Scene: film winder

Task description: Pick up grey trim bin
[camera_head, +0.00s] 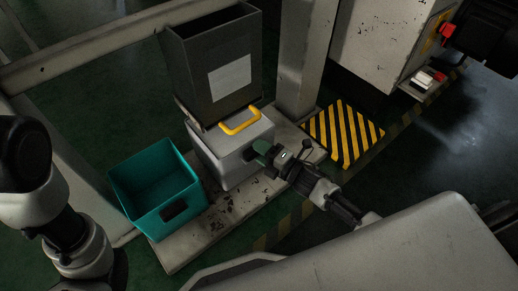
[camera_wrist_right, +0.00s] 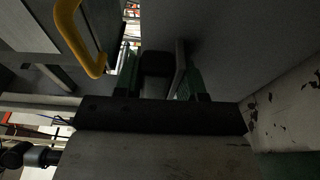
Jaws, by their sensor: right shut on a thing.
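The grey trim bin (camera_head: 233,153) is a light grey box standing on a worn pale base, under a dark grey hopper. In the head view, my right gripper (camera_head: 263,151) reaches its right front side from the lower right, with green fingertips against it. In the right wrist view, the gripper (camera_wrist_right: 163,72) has a thin grey plate-like part beside its green fingers, and it is shut on the bin. Exactly which part of the bin is between the fingers is partly hidden. My left arm shows at the left edge of the head view, but its gripper is out of frame.
A dark hopper (camera_head: 212,60) with a pale label stands directly above the grey bin; a yellow handle (camera_head: 240,121) shows at its lower edge. An open teal bin (camera_head: 155,187) stands to the left. A grey post (camera_head: 305,60) and a striped plate (camera_head: 345,133) are to the right.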

